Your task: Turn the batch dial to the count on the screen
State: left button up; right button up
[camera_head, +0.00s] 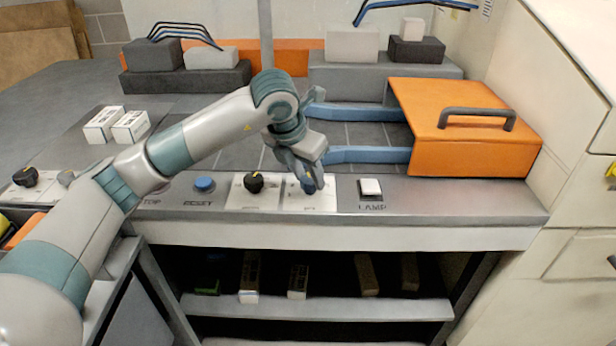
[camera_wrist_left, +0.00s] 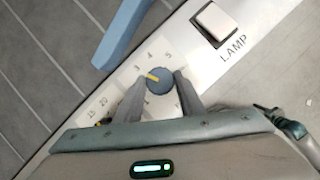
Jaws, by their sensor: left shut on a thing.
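A blue-grey dial (camera_wrist_left: 159,81) with a yellow pointer mark sits on a white plate with numbers around it. In the left wrist view its mark points up and left, roughly toward the 3; 4 and 5 also show. My left gripper (camera_wrist_left: 153,92) has its two fingers on either side of this dial, shut on it. In the head view the gripper (camera_head: 309,184) reaches down over the dial and hides part of it. A black dial (camera_head: 254,182) with a yellow mark is just left of it. No screen with a count is readable. My right gripper is not in view.
A white lamp switch (camera_head: 370,187) is right of the dial, and a blue reset button (camera_head: 204,184) is to the left. Blue rails (camera_head: 368,154) lead to an orange hood (camera_head: 468,130) behind. Small boxes (camera_head: 105,124) lie at the left; a shelf (camera_head: 320,306) is below.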

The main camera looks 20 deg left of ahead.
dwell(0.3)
pick_arm(q)
jog(key=o, duration=1)
jog(key=shift+o, duration=0.2)
jog(key=shift+r, duration=0.15)
jog(key=shift+s+a+r, duration=0.1)
jog(key=shift+s+r, duration=0.1)
jog(key=shift+r, duration=0.35)
jog(key=b+v, duration=0.1)
jog(key=v, duration=1.5)
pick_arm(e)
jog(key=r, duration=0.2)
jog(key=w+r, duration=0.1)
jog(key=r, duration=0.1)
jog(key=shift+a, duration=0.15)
pick_arm(q)
jog(key=shift+s, duration=0.1)
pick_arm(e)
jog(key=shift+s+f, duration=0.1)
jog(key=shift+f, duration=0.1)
